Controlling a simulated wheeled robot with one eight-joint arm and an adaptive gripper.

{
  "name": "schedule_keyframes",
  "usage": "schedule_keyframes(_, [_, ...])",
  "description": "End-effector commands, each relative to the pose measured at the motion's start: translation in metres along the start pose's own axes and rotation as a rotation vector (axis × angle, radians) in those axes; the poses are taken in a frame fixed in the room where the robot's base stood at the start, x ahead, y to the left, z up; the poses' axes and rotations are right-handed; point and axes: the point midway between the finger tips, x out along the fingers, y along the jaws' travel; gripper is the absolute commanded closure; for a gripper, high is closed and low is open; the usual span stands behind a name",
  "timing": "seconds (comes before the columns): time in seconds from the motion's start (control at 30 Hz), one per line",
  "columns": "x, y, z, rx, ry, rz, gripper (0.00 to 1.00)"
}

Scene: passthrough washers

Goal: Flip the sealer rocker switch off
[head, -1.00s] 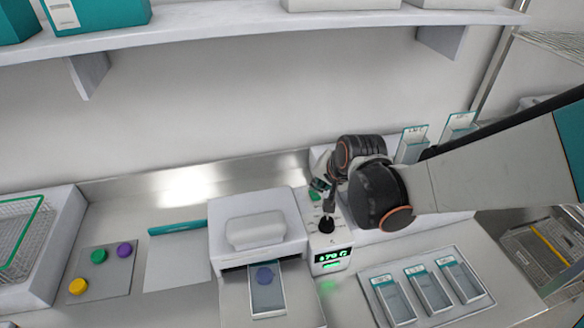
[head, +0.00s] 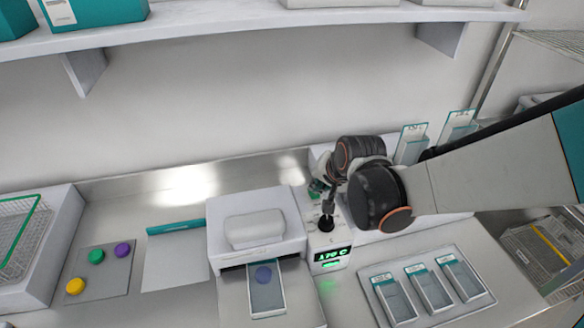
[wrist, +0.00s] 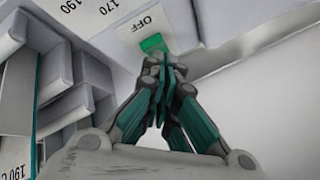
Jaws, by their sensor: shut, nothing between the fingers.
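The sealer (head: 255,232) is a white machine on the steel counter. Its control box carries a black knob (head: 326,224) and a lit green display (head: 332,254). The green rocker switch (wrist: 153,43) shows in the wrist view beside a printed OFF label (wrist: 147,21); in the head view it is a small green patch (head: 315,188) at the back of the box. My gripper (wrist: 160,62) is shut and empty, its fingertips right at the rocker's near edge and hiding part of it. I cannot tell whether they touch it or which way the rocker is tilted.
A tray (head: 370,282) with several teal-topped pouches lies to the right. Pouch holders (head: 411,145) stand behind my arm. A shelf (head: 250,25) runs overhead. A mat (head: 100,285) with coloured discs and a wire basket (head: 18,235) are at the left.

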Motion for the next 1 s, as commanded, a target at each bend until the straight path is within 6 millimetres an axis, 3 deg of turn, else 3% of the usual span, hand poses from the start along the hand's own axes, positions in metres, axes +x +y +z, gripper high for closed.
schedule_keyframes(1.0, [0.0035,0.0024,0.0066,-0.004,-0.002,-0.002,1.0])
